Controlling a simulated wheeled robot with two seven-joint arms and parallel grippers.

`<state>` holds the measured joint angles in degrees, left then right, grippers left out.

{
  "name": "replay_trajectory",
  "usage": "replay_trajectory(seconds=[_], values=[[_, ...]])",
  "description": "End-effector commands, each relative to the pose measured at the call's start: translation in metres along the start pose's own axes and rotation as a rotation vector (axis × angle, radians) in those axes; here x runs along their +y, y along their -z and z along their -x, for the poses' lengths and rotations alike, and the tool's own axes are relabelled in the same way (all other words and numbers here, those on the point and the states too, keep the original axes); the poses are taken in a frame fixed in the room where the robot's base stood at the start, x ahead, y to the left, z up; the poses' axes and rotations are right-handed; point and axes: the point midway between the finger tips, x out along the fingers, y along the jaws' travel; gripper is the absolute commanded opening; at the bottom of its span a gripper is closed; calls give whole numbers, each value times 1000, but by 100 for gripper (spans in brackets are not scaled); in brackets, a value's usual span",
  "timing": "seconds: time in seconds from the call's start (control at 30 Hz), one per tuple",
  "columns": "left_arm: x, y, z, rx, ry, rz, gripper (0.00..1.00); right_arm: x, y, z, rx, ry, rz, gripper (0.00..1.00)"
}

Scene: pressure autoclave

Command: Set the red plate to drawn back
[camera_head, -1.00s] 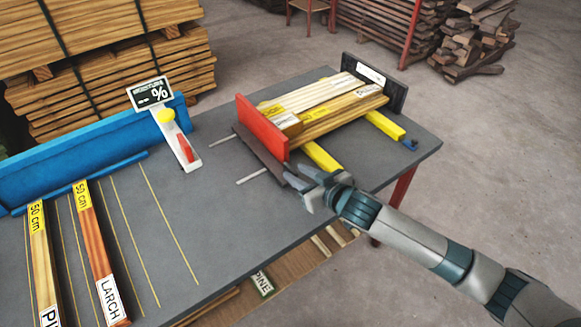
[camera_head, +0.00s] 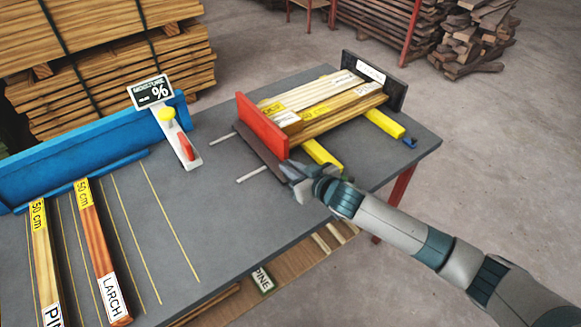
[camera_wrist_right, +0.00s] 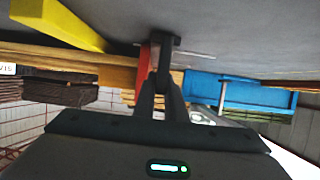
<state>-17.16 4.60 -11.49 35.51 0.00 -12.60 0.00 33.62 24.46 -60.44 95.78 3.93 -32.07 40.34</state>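The red plate (camera_head: 263,126) stands upright at the left ends of the boards on the table, and a dark strip (camera_head: 256,153) runs along its left foot. Two thin pale rods stick out to its left. My right gripper (camera_head: 296,183) is at the near end of the plate and strip. In the right wrist view the red plate (camera_wrist_right: 143,66) shows beside dark, close-set fingers (camera_wrist_right: 163,72) with a dark block at their tips. Whether they grip that block cannot be told. My left gripper is not in view.
Boards (camera_head: 325,100) lie on yellow bars (camera_head: 384,124) between the red plate and a black end plate (camera_head: 374,79). A blue fence (camera_head: 80,165), a moisture meter (camera_head: 180,140) and two labelled boards are on the left. The table middle (camera_head: 190,215) is clear.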

Motion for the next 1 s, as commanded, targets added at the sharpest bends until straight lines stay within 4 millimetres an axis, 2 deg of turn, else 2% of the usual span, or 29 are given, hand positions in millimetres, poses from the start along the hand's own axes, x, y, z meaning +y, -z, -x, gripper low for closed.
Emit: replay_trajectory(seconds=[0.17,0.27,0.5,0.7,1.0], values=[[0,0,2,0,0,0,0,-5,1,0,0,2,-2,0],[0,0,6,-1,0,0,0,-18,1,0,0,4,-3,0],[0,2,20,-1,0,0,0,-70,2,1,0,7,-9,0],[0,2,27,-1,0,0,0,-103,1,0,1,3,-5,0],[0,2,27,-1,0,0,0,-111,0,0,1,4,-2,0]])
